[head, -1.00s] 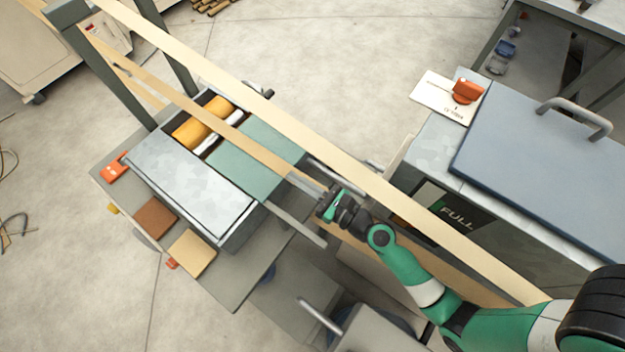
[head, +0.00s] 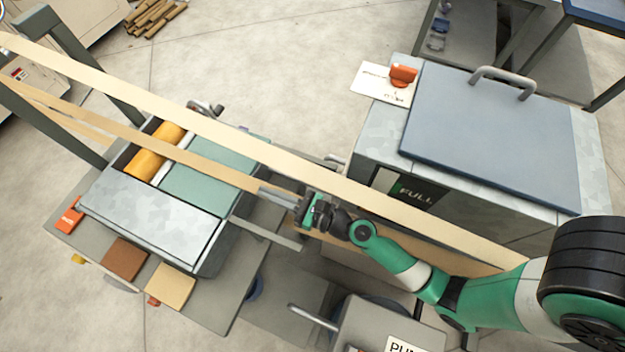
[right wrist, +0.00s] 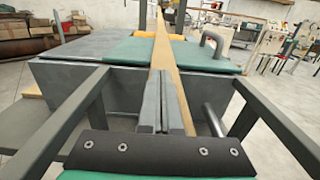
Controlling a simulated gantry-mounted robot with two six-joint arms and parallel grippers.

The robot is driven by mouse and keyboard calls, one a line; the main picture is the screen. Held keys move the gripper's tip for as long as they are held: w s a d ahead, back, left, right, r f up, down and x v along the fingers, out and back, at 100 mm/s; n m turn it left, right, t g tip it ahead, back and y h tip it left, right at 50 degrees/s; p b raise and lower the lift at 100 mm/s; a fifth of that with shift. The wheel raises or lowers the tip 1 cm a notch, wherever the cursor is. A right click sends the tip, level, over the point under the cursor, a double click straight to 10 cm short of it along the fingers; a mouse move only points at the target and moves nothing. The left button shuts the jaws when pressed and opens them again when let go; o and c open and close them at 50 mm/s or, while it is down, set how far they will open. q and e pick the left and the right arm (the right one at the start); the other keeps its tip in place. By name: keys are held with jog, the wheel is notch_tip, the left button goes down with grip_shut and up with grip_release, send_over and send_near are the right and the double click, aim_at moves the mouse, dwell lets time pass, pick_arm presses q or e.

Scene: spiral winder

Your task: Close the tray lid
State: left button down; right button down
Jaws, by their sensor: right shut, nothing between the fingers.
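The grey tray (head: 150,214) stands on the bench at left. Its flat green lid (head: 205,178) covers the right part of the top, leaving a gap at the left where a yellow roll (head: 154,152) shows. The lid also shows in the right wrist view (right wrist: 120,52), with a curved grey handle (right wrist: 212,42) at its right. My right gripper (head: 264,192) is shut and empty, close to the tray's right side and pointing at it. Whether its fingertips (right wrist: 152,78) touch the lid cannot be told. My left gripper is not in view.
Grey bars (head: 265,235) stick out from the tray beside my gripper.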

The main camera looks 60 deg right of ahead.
jog(key=s+d+b, duration=0.1)
jog(key=s, duration=0.9)
jog(key=shift+d, duration=0.3)
jog(key=shift+r, duration=0.1)
